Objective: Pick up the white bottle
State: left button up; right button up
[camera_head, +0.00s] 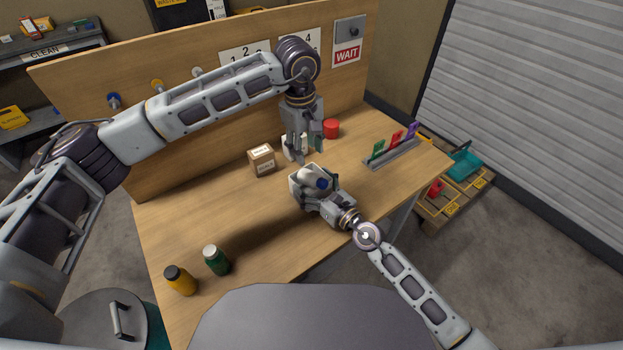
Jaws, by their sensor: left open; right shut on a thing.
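The white bottle (311,175) with a blue cap is in my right gripper (312,184), near the middle of the table. The gripper is shut on it, and the bottle looks tilted, with its cap toward the lower right. Fingers hide part of the bottle, and I cannot tell whether it touches the table. My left gripper (303,148) is open and points down, just behind and above the bottle. A pale object behind the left gripper's fingers is mostly hidden.
A cardboard box (262,160) stands left of the grippers and a red can (331,128) behind them. Yellow (180,280) and green (216,260) bottles stand at the front left. A card rack (392,153) is at the right. The left-middle of the table (190,220) is clear.

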aim_at(309, 172)
pick_arm(q)
jog(key=shift+f, duration=0.15)
jog(key=shift+w+d+f, duration=0.1)
jog(key=shift+d+f, duration=0.05)
jog(key=shift+f, duration=1.5)
jog(key=shift+w+d+f, duration=0.1)
jog(key=shift+f, duration=1.5)
jog(key=shift+f, duration=0.1)
jog(key=shift+d+f, duration=0.1)
jog(key=shift+f, duration=2.45)
jog(key=c, duration=0.8)
jog(key=shift+r, duration=0.2)
jog(key=shift+r, duration=4.9)
